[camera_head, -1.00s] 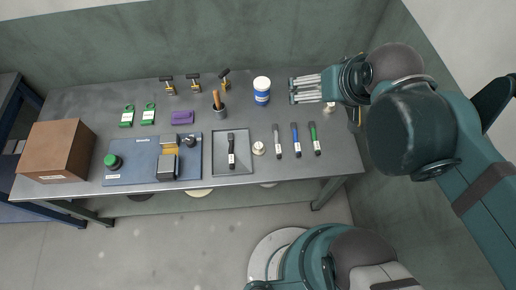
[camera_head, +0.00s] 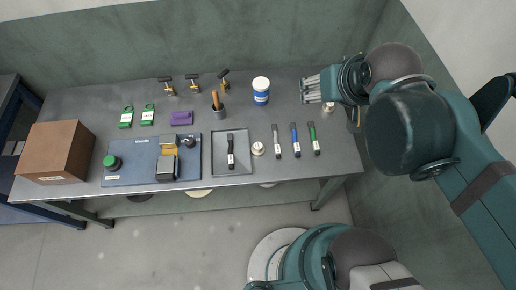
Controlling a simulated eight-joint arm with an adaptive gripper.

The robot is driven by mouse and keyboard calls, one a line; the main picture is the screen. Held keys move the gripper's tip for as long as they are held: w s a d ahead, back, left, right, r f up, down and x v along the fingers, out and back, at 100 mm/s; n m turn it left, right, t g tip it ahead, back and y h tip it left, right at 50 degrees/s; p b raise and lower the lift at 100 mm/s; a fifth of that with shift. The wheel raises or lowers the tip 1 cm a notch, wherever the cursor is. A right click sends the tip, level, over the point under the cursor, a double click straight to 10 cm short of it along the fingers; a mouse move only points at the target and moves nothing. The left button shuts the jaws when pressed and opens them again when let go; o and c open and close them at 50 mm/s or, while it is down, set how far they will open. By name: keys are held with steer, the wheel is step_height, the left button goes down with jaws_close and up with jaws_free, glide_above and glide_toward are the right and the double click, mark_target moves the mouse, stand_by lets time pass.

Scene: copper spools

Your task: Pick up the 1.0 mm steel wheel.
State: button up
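Two small pale round pieces could be the steel wheel: one (camera_head: 258,148) lies between the grey tray and the row of markers. The other (camera_head: 328,107) is at the right of the table, just below my gripper in the picture and partly hidden by my arm. Their labels are too small to read, so I cannot tell which is 1.0 mm. My gripper (camera_head: 311,89) is over the back right of the table, its fingers pointing left and apart. Nothing shows between them.
A blue-and-white tub (camera_head: 261,91) stands left of my gripper. Grey, blue and green-capped markers (camera_head: 295,140) lie in front. A grey tray (camera_head: 218,166), a blue machine plate (camera_head: 130,171) and a brown box (camera_head: 58,150) stand farther left. Bare table shows around the markers.

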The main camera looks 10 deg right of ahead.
steer(key=n+g+h+b, duration=0.1)
steer(key=n+g+b, duration=0.6)
steer(key=n, duration=1)
glide_above(258, 146)
step_height(258, 146, down, 28)
steer(key=shift+w+a+f, duration=0.1)
steer(key=shift+w+a, duration=0.05)
steer(key=shift+a+f+n+b, duration=0.25)
steer(key=shift+f+n+b, duration=0.05)
steer(key=shift+f+n, duration=0.2)
steer(key=shift+d+f+b, duration=0.15)
steer(key=shift+f+b, duration=0.2)
steer(key=shift+f, duration=0.95)
